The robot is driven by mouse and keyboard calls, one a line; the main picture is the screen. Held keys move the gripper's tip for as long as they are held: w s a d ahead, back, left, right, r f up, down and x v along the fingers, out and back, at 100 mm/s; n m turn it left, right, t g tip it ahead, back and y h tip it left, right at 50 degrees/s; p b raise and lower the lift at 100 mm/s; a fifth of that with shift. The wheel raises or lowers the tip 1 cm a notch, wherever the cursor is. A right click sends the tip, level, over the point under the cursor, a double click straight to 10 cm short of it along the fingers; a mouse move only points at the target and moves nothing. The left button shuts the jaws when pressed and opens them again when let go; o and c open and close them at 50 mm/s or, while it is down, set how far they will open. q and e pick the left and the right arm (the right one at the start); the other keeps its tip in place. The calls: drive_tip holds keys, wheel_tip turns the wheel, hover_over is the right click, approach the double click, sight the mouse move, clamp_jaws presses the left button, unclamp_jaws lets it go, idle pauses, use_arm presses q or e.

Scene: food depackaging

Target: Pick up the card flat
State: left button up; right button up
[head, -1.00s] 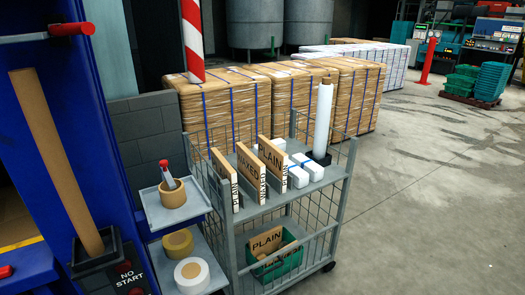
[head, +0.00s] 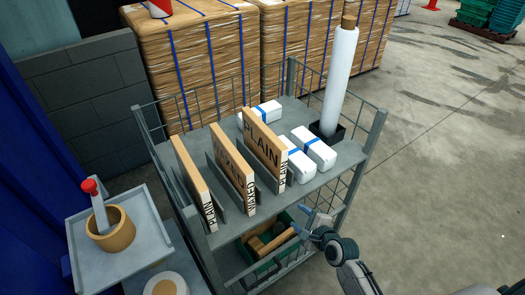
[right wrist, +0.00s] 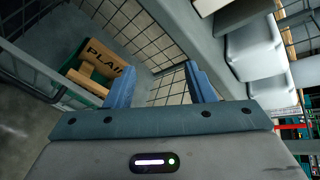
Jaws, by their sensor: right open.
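Three upright card flats stand in slots on the cart's top shelf: a left one marked PLAIN (head: 195,180), a middle one marked WAXED (head: 234,168), and a right one marked PLAIN (head: 265,147). Another flat marked PLAIN lies tilted in the green crate on the lower shelf, clear in the right wrist view (right wrist: 108,56); in the head view the crate (head: 268,264) is partly hidden by the top shelf. My right gripper (head: 312,219) is open and empty, by the cart's front right side, apart from the flats. Its fingers also show in the right wrist view (right wrist: 160,72). My left gripper is out of view.
White blue-banded packs (head: 319,152) and a white roll (head: 340,80) stand on the top shelf right of the flats. The cart's wire sides and corner post (head: 362,165) rise near my right arm.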

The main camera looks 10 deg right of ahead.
sight(286, 162)
drive_tip(key=w+r+m+t, duration=0.1)
drive_tip(key=r+m, duration=0.2)
drive_tip(key=r, duration=0.2)
drive_tip(key=w+a+r+m+t+y, duration=0.1)
drive_tip(key=r+m+t, duration=0.1)
drive_tip(key=r+m, duration=0.2)
drive_tip(key=w+r+m+t, duration=0.1)
drive_tip(key=w+r+m, duration=0.1)
drive_tip(key=r, duration=0.6)
drive_tip(key=shift+a+r+m+t+y, duration=0.2)
drive_tip(key=shift+a+m+t+y, duration=0.15)
drive_tip(key=shift+m, duration=0.35)
drive_tip(key=x, duration=0.4)
drive_tip(key=shift+w+a+r, duration=0.1)
drive_tip(key=shift+w+r, duration=0.1)
drive_tip(key=shift+w, duration=0.05)
drive_tip(key=shift+a+x, duration=0.2)
drive_tip(key=shift+x, duration=2.85)
drive_tip(key=shift+s, duration=0.2)
drive_tip(key=shift+c, duration=0.7)
clamp_jaws()
